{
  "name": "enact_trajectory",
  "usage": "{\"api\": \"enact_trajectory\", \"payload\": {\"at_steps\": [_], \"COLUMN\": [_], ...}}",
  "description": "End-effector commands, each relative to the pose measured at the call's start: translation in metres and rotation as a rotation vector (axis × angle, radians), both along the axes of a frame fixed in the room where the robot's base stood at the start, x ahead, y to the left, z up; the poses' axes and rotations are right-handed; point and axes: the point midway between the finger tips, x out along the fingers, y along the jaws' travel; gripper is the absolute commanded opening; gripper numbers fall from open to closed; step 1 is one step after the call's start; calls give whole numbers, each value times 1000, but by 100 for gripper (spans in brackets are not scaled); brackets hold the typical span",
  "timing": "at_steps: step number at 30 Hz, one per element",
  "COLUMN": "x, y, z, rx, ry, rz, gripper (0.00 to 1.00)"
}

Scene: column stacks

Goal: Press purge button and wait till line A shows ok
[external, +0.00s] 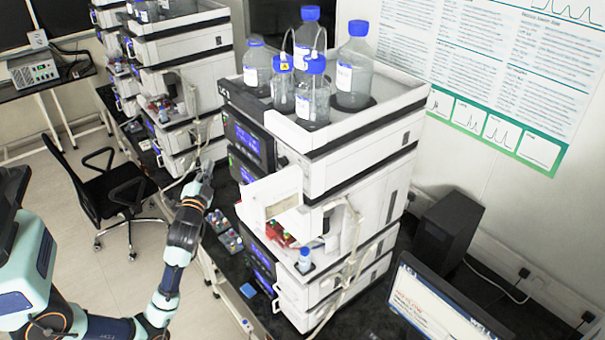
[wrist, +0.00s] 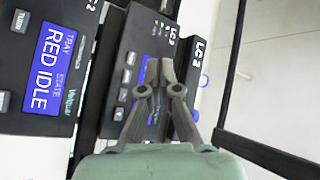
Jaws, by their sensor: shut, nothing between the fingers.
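My gripper (wrist: 160,70) is shut and empty, its fingertips together in front of a dark instrument panel (wrist: 125,65) marked LC 2. The button labels and the screen text are too small or turned to read, so I cannot tell which is purge or what line A shows. Whether the fingertips touch the panel is unclear. In the external view my gripper (external: 207,168) is beside the middle instrument stack (external: 185,75).
Another panel (wrist: 45,60) at left in the wrist view reads TRAY STATE RED IDLE. The near stack (external: 320,150) carries blue-capped bottles (external: 352,65) and has an open compartment with vials. A black chair (external: 110,195) stands left of my arm.

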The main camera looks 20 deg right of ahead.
Motion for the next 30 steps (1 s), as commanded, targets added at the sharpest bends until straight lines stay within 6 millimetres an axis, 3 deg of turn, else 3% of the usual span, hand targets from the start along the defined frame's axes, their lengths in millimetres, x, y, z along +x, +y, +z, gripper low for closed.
{"api": "enact_trajectory", "payload": {"at_steps": [7,21,30], "x": [3,22,27], "y": [-7,-68,-83], "z": [-2,-2,-1], "rx": [-1,-1,-1], "ry": [2,2,2], "rz": [-1,-1,0], "gripper": [0,0,0]}}
